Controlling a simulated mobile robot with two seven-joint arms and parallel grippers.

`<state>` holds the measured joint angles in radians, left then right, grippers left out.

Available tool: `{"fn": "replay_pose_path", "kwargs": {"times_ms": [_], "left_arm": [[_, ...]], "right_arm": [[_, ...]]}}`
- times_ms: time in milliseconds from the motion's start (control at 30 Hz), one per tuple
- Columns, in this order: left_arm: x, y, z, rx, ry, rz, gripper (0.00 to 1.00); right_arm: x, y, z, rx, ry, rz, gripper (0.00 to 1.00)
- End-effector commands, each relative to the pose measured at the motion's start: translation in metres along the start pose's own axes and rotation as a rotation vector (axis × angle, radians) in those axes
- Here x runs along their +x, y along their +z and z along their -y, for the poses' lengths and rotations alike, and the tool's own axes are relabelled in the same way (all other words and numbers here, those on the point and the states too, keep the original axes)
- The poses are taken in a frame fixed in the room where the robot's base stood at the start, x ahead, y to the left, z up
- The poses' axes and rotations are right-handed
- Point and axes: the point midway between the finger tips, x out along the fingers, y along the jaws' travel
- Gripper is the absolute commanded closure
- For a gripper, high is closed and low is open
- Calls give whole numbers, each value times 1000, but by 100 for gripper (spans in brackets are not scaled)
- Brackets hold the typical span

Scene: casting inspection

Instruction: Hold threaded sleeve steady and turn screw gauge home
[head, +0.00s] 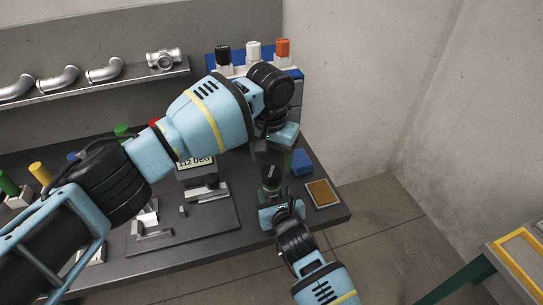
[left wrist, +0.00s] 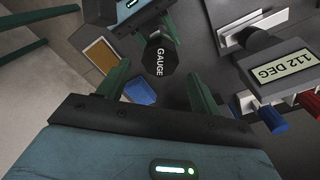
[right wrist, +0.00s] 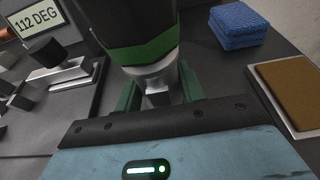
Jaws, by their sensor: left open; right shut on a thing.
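The screw gauge (head: 271,172) is upright at the right end of the dark bench. Its black, many-sided top, lettered GAUGE, faces the left wrist camera (left wrist: 160,58). In the right wrist view its dark body with a green band (right wrist: 145,52) sits above the silver threaded sleeve (right wrist: 153,78). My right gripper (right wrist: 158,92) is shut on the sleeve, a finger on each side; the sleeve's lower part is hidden. My left gripper (left wrist: 160,76) is open and points down above the gauge, its fingers apart on either side of the gauge top in view.
A blue sponge block (right wrist: 238,25) and a tray with a brown pad (head: 322,193) lie right of the gauge. A fixture with a display reading 112 DEG (left wrist: 285,70) stands on the other side. Capped bottles (head: 253,52) stand behind; metal pipe fittings (head: 105,71) line a shelf.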

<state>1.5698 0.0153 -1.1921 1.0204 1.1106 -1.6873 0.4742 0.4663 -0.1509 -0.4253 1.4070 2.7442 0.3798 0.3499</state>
Motion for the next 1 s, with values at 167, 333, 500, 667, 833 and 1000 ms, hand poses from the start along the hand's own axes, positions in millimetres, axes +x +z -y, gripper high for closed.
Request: {"fn": "replay_pose_path", "kwargs": {"times_ms": [167,333,500,667,833,1000], "left_arm": [[0,0,0,-293,-3,10,35],[0,0,0,-573,-7,16,35],[-1,1,0,-837,-13,23,35],[-1,1,-1,-1023,-19,27,35],[-1,1,-1,-1126,-22,29,35],[-1,1,-1,-1149,-23,29,35]], "right_arm": [[0,-2,0,0,0,-4,100],[0,-2,0,0,0,-5,100],[0,-2,0,0,0,-5,100],[0,-2,0,0,0,-5,100],[0,-2,0,0,0,-5,100],[0,-3,0,0,0,-5,100]]}}
